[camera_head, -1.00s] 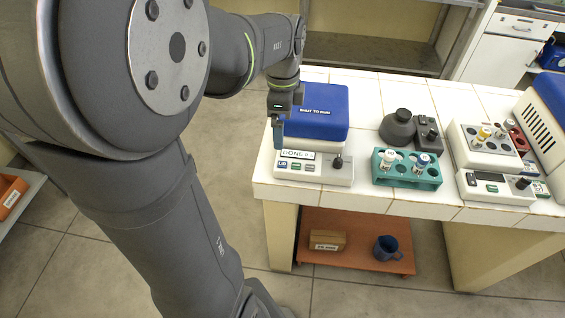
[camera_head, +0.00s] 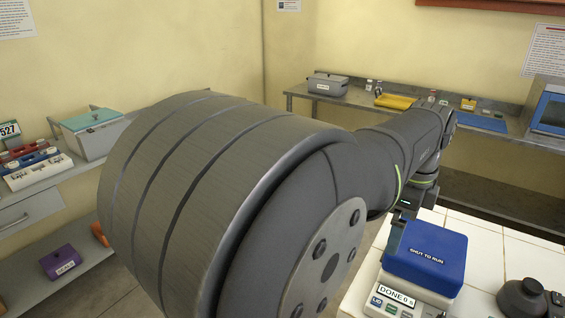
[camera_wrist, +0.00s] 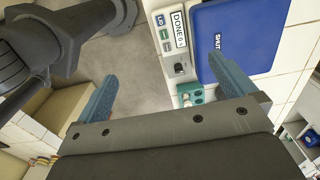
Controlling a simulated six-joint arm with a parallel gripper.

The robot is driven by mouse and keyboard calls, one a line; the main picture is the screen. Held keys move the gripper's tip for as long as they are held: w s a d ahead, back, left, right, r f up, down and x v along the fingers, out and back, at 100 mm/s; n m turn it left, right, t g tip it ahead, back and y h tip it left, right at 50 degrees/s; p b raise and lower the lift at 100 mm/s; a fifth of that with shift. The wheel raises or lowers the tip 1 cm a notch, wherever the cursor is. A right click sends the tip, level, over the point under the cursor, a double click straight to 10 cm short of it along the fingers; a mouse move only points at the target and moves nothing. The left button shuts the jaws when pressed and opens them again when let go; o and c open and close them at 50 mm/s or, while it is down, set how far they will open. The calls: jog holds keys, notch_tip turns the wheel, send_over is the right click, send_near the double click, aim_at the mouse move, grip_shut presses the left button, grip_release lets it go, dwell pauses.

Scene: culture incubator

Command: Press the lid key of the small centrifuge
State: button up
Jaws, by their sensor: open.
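The small centrifuge has a blue lid (camera_head: 428,252) marked "SHUT TO RUN", which looks closed. Its display (camera_head: 397,298) reads "DONE 0 s".
The centrifuge stands on a white tiled bench (camera_head: 485,262). A dark mixer (camera_head: 524,297) stands to its right. A teal tube rack (camera_wrist: 190,95) is close by in the wrist view. A back bench carries a grey box (camera_head: 328,84) and a yellow tray (camera_head: 395,101).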

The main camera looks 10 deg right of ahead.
grip_shut()
dwell(0.3)
dwell(1.3)
